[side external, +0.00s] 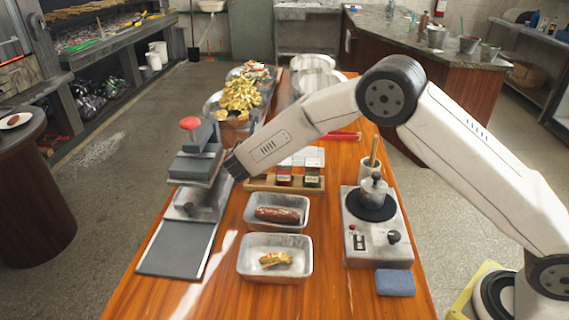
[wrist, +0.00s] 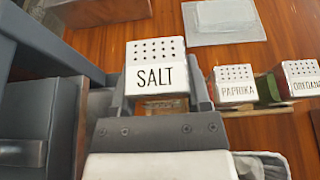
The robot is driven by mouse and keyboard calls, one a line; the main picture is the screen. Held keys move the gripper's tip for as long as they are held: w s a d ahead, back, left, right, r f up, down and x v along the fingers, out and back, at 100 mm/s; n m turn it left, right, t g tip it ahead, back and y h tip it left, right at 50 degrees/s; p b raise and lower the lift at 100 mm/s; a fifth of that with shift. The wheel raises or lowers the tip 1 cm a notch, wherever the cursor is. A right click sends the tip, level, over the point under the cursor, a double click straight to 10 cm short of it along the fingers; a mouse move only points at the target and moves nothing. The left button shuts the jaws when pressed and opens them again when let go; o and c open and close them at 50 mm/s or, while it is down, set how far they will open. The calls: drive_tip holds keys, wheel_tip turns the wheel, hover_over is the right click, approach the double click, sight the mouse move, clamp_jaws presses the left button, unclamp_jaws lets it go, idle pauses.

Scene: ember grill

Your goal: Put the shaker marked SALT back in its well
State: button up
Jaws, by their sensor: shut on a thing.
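The SALT shaker (wrist: 157,76) is held upright between the fingers of my gripper (wrist: 160,104) in the wrist view, with its white perforated lid and label showing. In the side view I cannot make the shaker out; my gripper (side external: 232,165) is at the left end of the wooden rack (side external: 258,184), beside the grey press. The rack holds the PAPRIKA shaker (wrist: 236,88) and the OREGANO shaker (wrist: 299,80), to the right of the salt in the wrist view. The left part of the rack looks bare in the side view; its well is not clearly visible.
The grey press (side external: 195,165) with a red knob stands close on the left. Metal trays with a sausage (side external: 277,214) and other food (side external: 275,260) lie in front. A burner with a pot (side external: 374,190) is at right. Bowls of food (side external: 240,98) stand behind.

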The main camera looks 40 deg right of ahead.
drive_tip(key=shift+f, duration=2.4)
drive_tip(key=o, duration=1.1)
drive_tip(key=shift+s+a, duration=0.1)
drive_tip(key=shift+v, duration=3.8)
